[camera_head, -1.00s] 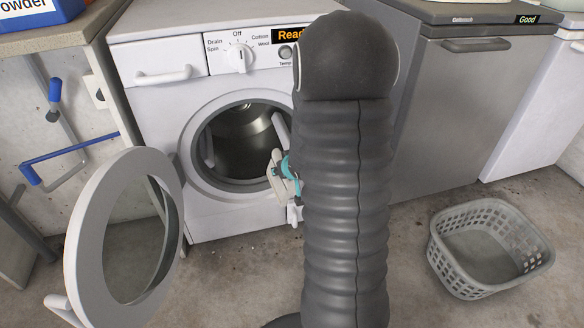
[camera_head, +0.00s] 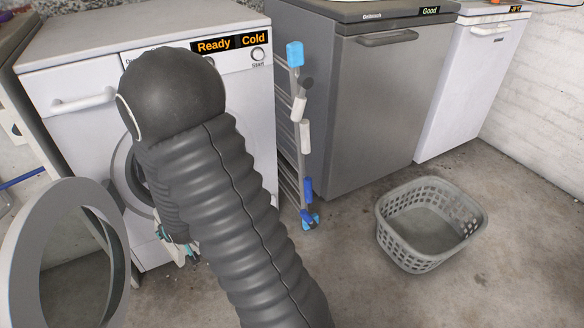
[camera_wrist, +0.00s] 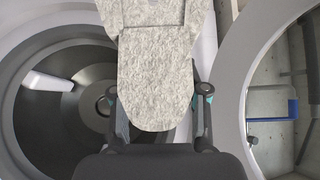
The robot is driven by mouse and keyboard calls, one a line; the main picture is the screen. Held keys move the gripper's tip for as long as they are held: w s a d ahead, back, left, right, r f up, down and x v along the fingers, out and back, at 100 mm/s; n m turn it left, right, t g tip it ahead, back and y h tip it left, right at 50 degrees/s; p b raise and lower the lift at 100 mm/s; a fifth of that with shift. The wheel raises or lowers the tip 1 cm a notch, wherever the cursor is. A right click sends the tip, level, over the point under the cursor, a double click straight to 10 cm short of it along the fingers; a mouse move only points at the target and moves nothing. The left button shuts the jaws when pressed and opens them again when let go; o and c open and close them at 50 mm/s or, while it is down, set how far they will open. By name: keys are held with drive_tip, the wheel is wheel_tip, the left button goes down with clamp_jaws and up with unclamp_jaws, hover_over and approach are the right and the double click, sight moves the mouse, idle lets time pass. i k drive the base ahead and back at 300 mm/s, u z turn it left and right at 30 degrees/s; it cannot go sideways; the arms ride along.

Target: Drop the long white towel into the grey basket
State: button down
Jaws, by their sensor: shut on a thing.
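A long, pale, whitish towel (camera_wrist: 155,85) with a rough weave is held by my gripper (camera_wrist: 160,112) in the wrist view, between its two fingers. Its rounded end lies toward the wrist. In the head view my gripper (camera_head: 179,248) is low before the washing machine front, mostly hidden behind my arm. Only a little of the towel may show there. The grey basket (camera_head: 402,250) stands on the floor at the right, well apart from my gripper, and looks empty.
The washing machine (camera_head: 259,120) is open, its round door (camera_head: 22,250) swung out at the left. The drum (camera_wrist: 75,125) is close in the wrist view. A folded rack (camera_head: 305,140) stands beside a grey appliance (camera_head: 380,120). Floor around the basket is clear.

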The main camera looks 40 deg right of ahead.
sight(422, 230)
drive_tip(key=k, duration=0.9)
drive_tip(key=z, duration=3.25)
drive_tip(key=i, duration=0.9)
drive_tip(key=u, duration=2.05)
